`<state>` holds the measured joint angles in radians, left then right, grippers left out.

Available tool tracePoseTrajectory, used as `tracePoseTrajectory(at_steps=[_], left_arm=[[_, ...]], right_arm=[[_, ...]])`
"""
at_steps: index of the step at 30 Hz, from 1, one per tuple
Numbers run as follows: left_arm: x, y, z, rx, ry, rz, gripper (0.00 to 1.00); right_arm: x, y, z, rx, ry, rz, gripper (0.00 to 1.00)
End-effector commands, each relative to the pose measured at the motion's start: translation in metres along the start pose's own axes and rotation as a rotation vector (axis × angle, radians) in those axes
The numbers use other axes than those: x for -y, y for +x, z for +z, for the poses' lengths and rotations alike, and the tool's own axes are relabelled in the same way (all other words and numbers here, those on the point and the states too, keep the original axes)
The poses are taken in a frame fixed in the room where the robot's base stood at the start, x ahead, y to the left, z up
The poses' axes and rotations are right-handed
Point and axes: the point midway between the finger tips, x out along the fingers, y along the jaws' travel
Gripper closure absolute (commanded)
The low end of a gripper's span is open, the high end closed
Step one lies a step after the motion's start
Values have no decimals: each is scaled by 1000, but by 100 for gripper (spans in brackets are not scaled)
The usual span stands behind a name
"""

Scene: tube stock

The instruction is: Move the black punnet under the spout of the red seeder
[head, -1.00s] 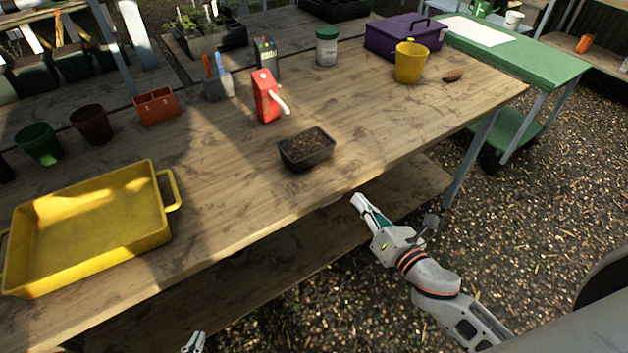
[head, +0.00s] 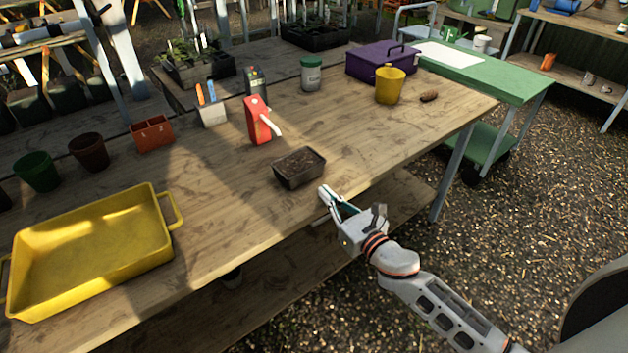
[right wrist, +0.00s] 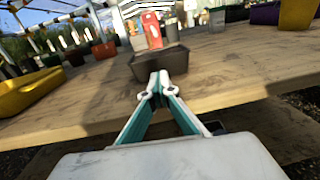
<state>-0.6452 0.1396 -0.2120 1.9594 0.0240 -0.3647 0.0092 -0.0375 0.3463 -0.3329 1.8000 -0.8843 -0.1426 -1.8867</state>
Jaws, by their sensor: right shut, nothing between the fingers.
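The black punnet (head: 299,168), filled with dark soil, sits upright on the wooden table near its front edge. The red seeder (head: 257,119) stands behind it and a little to the left, its white spout (head: 271,126) pointing down to the right. The punnet is in front of the spout, apart from it. My right gripper (head: 323,191) is shut and empty, just in front of the punnet at the table's front edge. In the right wrist view the closed fingertips (right wrist: 158,76) point at the punnet (right wrist: 160,64), with the seeder (right wrist: 152,30) behind. My left gripper is not in view.
A yellow tray (head: 160,250) lies at the left of the table (head: 230,222). A yellow pot (head: 390,85) and a purple box (head: 366,71) stand at the right. Bare wood lies right of the punnet.

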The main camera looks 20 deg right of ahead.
Motion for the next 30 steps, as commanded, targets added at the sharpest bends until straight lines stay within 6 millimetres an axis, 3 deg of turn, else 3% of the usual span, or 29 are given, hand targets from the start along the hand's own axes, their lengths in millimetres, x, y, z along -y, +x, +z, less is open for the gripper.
tracePoseTrajectory(at_steps=[3, 10, 26, 30], left_arm=[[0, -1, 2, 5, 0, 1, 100], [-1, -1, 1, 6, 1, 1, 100], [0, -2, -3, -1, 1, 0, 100], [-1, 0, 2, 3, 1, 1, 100]], right_arm=[[0, 24, 2, 2, 2, -1, 100], [0, 54, 0, 1, 2, 0, 100], [0, 64, 0, 0, 1, 0, 100], [0, 79, -1, 1, 1, 0, 100]])
